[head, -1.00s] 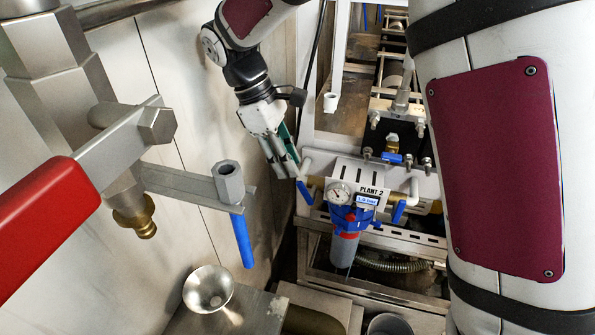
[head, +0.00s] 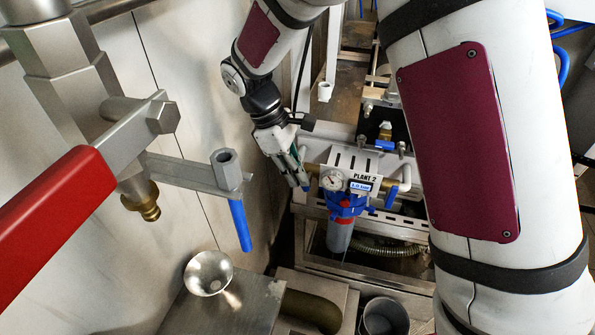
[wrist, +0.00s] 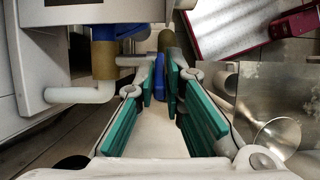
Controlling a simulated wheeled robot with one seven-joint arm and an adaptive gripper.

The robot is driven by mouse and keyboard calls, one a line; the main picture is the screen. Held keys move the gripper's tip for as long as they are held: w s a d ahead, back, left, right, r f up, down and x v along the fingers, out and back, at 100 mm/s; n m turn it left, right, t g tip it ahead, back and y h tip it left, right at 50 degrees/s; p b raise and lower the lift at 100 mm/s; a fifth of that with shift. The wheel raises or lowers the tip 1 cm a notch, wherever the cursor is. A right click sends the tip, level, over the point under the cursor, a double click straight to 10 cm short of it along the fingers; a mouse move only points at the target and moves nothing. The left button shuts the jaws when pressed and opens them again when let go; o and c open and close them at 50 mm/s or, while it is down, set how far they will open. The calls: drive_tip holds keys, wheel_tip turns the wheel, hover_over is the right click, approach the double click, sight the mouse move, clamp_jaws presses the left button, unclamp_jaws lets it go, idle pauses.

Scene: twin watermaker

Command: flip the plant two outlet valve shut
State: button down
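The plant two panel (head: 344,162) carries a round gauge (head: 332,180) and a "PLANT 2" label, with a blue-topped filter housing (head: 340,232) below it. A blue valve lever (head: 306,188) shows at the panel's left side, and another blue lever (head: 391,197) hangs at its right. No readable label says which is the outlet. My gripper (head: 302,178) is at the left lever, its fingers partly covering it. In the wrist view my gripper (wrist: 163,75) has its green-padded fingers apart, with the blue lever (wrist: 161,90) between their tips. Firm contact cannot be seen.
A large red-handled valve (head: 55,225) and another blue lever (head: 240,225) are close at the left. A metal funnel (head: 209,272) stands at the lower left. White pipe (wrist: 85,95) runs left of the fingers in the wrist view. The wall is close on the left.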

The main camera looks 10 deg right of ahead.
drive_tip(key=shift+s+d+r+t+y+p, duration=0.3)
drive_tip(key=shift+d+y+p, duration=0.2)
drive_tip(key=shift+y+p, duration=0.3)
drive_tip(key=shift+s+d+t+y+p, duration=0.2)
drive_tip(key=shift+d+t+y+p, duration=0.2)
drive_tip(key=shift+y+p, duration=0.5)
drive_tip(key=shift+d+t+y+p, duration=0.1)
drive_tip(key=shift+t+y+p, duration=0.2)
drive_tip(key=shift+y, duration=0.5)
drive_tip(key=shift+f, duration=0.1)
drive_tip(key=c, duration=1.7)
unclamp_jaws()
drive_tip(key=shift+w, duration=0.1)
